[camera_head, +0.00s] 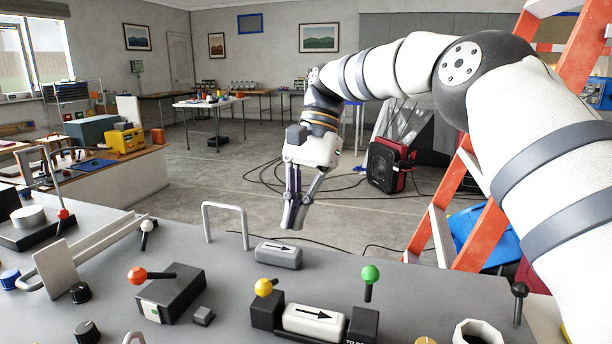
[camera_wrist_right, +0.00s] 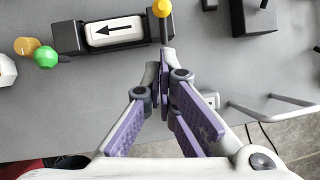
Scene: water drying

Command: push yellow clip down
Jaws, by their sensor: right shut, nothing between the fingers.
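The yellow clip (camera_head: 264,287) is a small yellow knob at the left end of a black fixture with a white block marked by an arrow (camera_head: 314,320). It also shows at the top of the right wrist view (camera_wrist_right: 162,8). A green-topped lever (camera_head: 370,275) stands at the fixture's other end. My right gripper (camera_head: 291,224) points down with its fingers together and empty. In the head view it hangs above and behind the clip. In the right wrist view its fingertips (camera_wrist_right: 162,70) are just below the clip in the picture, apparently apart from it. My left gripper is not in view.
A grey block with an arrow (camera_head: 278,254) and a metal handle (camera_head: 225,207) stand behind the clip. A black box with an orange-red knob (camera_head: 138,275) is to the left. A black-knobbed lever (camera_head: 519,290) and a white nut-shaped part (camera_head: 478,331) are at the right.

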